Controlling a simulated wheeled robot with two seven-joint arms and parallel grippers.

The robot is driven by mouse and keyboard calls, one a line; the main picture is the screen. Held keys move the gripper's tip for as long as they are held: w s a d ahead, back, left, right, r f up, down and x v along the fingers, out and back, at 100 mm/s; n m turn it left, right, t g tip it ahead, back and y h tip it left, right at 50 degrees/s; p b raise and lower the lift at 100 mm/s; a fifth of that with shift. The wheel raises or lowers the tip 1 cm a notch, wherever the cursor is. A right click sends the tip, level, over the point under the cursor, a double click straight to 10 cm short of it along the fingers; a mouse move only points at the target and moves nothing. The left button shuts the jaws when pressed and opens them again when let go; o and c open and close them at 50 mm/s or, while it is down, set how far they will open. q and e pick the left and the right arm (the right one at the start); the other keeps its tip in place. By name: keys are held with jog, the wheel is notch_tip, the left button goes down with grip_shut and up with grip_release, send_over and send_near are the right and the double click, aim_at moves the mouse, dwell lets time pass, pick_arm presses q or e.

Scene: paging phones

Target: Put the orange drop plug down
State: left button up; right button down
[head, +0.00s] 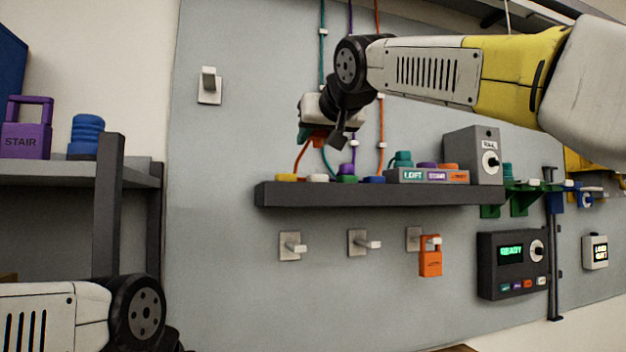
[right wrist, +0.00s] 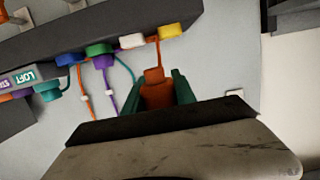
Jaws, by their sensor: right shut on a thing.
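The orange drop plug (right wrist: 156,92) is held between the green fingertips of my right gripper (right wrist: 155,88), with an orange cord running from it to the shelf. In the head view the right gripper (head: 318,136) is above the left end of the dark wall shelf (head: 380,193). The plug (head: 317,142) shows there only in part, apart from the shelf. On the shelf are a yellow cap (head: 286,177), a white cap (head: 317,178), a green cap (head: 347,179) with a purple plug (head: 347,169) on it, and a blue cap (head: 373,180). My left gripper is out of view.
A labelled block (head: 427,176) and grey dial box (head: 485,157) stand further right on the shelf. Below are wall hooks (head: 290,246), an orange tag (head: 430,262) on one, and a READY panel (head: 513,265). A side rack (head: 60,172) stands left.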

jog(key=w, duration=0.5)
jog(key=w+f, duration=0.1)
jog(key=w, duration=0.9)
jog(key=shift+f, duration=0.25)
jog(key=shift+w+f, duration=0.15)
jog(key=shift+f, duration=1.65)
jog(key=c, duration=1)
grip_release()
jog(key=shift+r, duration=0.1)
jog(key=v, duration=1.2)
